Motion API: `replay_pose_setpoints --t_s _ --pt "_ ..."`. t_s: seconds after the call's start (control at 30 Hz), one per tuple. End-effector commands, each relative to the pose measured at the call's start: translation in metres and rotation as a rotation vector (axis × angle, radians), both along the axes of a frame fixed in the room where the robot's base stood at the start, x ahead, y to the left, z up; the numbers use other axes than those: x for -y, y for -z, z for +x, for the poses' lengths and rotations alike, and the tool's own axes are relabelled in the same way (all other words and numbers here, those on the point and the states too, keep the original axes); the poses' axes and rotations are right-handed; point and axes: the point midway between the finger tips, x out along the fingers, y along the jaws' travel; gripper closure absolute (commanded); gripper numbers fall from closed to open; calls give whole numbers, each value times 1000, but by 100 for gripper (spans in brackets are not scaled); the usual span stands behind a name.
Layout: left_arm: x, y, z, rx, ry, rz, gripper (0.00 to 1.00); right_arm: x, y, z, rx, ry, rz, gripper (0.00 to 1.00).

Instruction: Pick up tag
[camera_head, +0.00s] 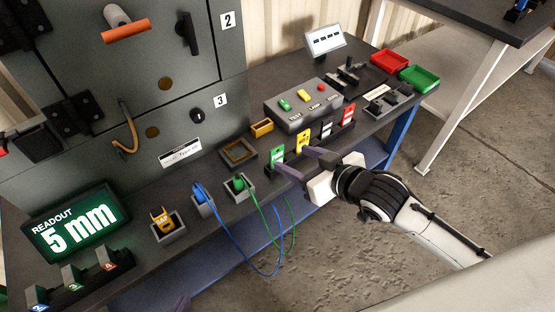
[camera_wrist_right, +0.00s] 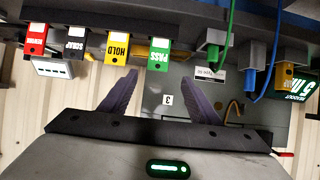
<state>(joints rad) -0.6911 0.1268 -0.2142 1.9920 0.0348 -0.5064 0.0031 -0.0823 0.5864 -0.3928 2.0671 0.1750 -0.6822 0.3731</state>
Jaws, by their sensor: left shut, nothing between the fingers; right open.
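A row of upright tags stands in a dark holder on the bench. The green PASS tag (camera_head: 277,155) is nearest, then the yellow HOLD tag (camera_head: 303,141), a dark SCRAP tag (camera_head: 326,130) and a red tag (camera_head: 348,115). My right gripper (camera_head: 300,160) is open and empty, at the front edge by the green and yellow tags. In the right wrist view, the green PASS tag (camera_wrist_right: 160,54) lies between the lines of the open fingers (camera_wrist_right: 160,78), apart from them.
Blue and green plugs (camera_head: 200,192) with hanging cables stand left of the tags. A button box (camera_head: 303,104) is behind them. A yellow GAP block (camera_head: 162,219) and a readout showing 5 mm (camera_head: 76,228) are further left. Red (camera_head: 388,61) and green trays are at back right.

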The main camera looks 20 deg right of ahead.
Motion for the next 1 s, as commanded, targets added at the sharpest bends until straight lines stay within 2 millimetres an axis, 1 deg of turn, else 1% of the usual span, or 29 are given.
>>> replay_pose_setpoints --t_s 0.03,0.1,0.33,0.5,0.6,0.7,0.9,0.93,1.0 --pt "0 1 1 2 1 0 100 -3 5 7 1 0 3 44" --pt "1 1 2 6 1 -1 100 -5 10 15 1 0 1 44" --pt "2 0 5 15 1 -4 100 -9 19 30 1 0 0 44" --pt "3 5 6 16 1 -6 100 -14 33 53 1 0 1 44" --pt "3 6 6 16 1 -7 100 -18 38 62 1 -1 1 44" --pt "3 6 6 16 0 -8 100 -19 40 66 1 -2 0 44" --pt "3 6 6 15 1 -9 100 -19 40 65 0 -2 0 44" --pt "3 6 6 15 0 -8 100 -19 40 65 0 -2 0 47" --pt "3 6 6 15 0 -8 100 -19 40 65 0 -1 0 59"
